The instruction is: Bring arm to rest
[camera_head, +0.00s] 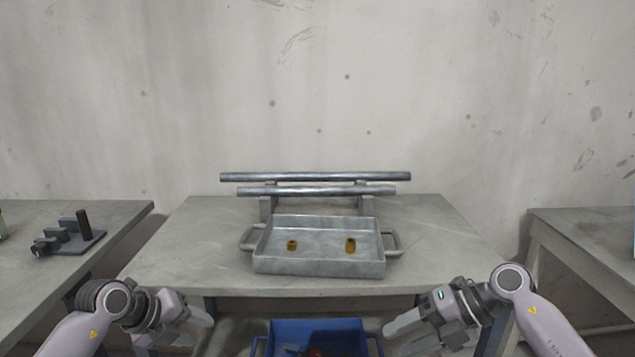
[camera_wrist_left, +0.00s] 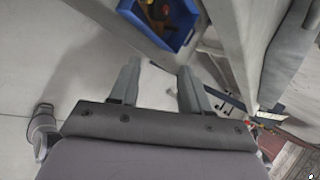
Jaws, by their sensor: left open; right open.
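My left gripper (camera_head: 200,322) is at the lower left in the head view, in front of the middle table's front edge. Its two fingers stand apart with nothing between them in the left wrist view (camera_wrist_left: 155,82). My right gripper (camera_head: 395,335) is at the lower right in the head view, also in front of the table edge, open and with nothing seen in it. Both arms are bent inward and apart from the table's things.
The middle table (camera_head: 200,240) bears a grey metal tray (camera_head: 320,264) with two small brass-coloured pieces inside. Two metal bars (camera_head: 315,177) lie on supports behind it. A blue bin (camera_head: 345,335) is low between my grippers. Side tables stand left (camera_head: 40,285) and right (camera_head: 590,235).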

